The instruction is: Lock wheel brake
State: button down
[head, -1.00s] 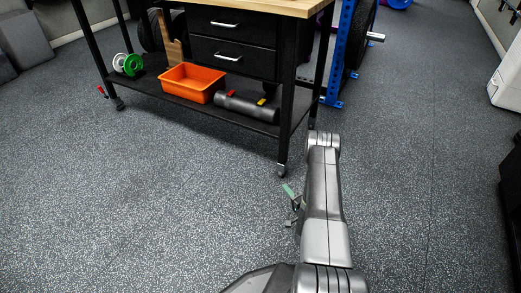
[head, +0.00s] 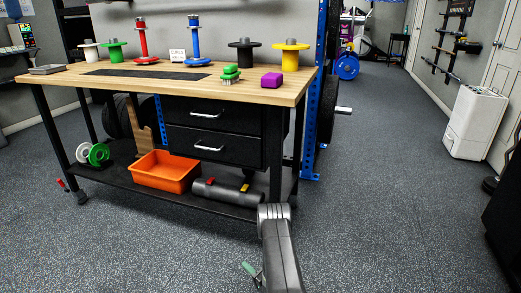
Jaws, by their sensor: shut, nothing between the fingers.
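The wheeled workbench (head: 290,92) stands ahead on small casters. At its near left leg is a dark caster (head: 81,198) with a small red lever (head: 63,185) sticking out to the left. The lever is too small for me to tell its setting. The near right caster is hidden behind my arm. My gripper (head: 249,268) shows only as a small green-tipped end low in the picture, left of my arm, and the rest is hidden. It is shut and empty, well to the right of the red lever and apart from it.
An orange bin (head: 165,172), a dark roll (head: 222,192) and green and white discs (head: 98,154) are on the lower shelf. Spools and a purple block (head: 271,80) stand on the top. A blue rack (head: 318,110) is behind.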

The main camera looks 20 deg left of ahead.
aim_at(60, 181)
jog(key=i+j+u, duration=0.1)
jog(key=j, duration=0.55)
jog(key=i+j, duration=0.25)
jog(key=j, duration=0.35)
jog(key=i+j+u, duration=0.15)
jog(key=j, duration=0.45)
jog(key=i+j+u, duration=0.1)
jog(key=j, duration=0.5)
jog(key=i+j, duration=0.35)
jog(key=j, duration=0.25)
jog(key=i+j+u, duration=0.15)
jog(key=j, duration=0.45)
jog(key=i+j, duration=0.3)
jog(key=j, duration=0.25)
jog(key=i+j+u, duration=0.15)
jog(key=j, duration=0.4)
jog(key=i, duration=0.1)
